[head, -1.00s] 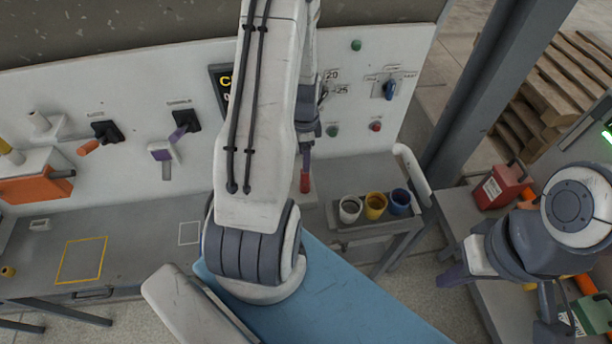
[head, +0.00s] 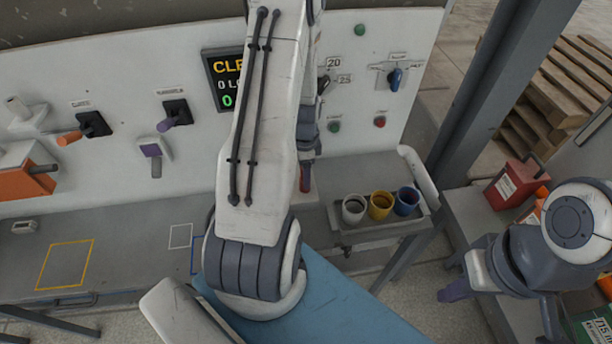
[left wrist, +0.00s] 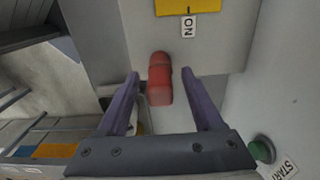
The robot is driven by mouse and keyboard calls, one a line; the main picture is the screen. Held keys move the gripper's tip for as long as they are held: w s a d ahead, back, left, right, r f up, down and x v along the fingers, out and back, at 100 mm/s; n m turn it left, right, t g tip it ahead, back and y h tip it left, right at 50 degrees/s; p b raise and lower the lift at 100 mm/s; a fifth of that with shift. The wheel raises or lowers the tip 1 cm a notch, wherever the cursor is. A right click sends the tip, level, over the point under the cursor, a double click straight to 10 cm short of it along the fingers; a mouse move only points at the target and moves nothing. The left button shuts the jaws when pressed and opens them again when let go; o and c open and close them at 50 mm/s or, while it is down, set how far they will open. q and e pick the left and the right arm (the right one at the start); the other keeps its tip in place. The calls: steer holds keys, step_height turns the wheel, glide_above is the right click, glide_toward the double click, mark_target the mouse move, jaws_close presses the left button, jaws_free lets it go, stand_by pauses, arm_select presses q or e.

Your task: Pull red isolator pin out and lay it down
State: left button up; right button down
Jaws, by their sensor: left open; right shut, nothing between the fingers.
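The red isolator pin (left wrist: 160,80) shows in the left wrist view as a short red handle at a pale grey housing with a yellow plate and an "ON" label. My left gripper (left wrist: 160,77) is open, its purple fingers on either side of the pin with a gap at each side. In the head view a small part of the red pin (head: 305,179) shows below my left gripper (head: 308,155); my left arm hides most of that area. My right gripper (head: 452,291) is shut and empty at the right, away from the pin.
A tray with grey, yellow and blue cups (head: 380,206) stands right of the pin. A yellow outlined square (head: 65,265) and a smaller white one (head: 180,236) mark the grey bench at left. A red box (head: 515,184) stands near my right arm. A green START button (left wrist: 262,150) is nearby.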

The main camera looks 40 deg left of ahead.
arm_select(q)
jaws_close()
steer(key=shift+r, duration=0.1)
steer(key=shift+r+p, duration=3.05)
steer(key=shift+r, duration=0.6)
steer(key=shift+r, duration=0.1)
steer(key=shift+r+p, duration=1.7)
steer(key=shift+r, duration=0.25)
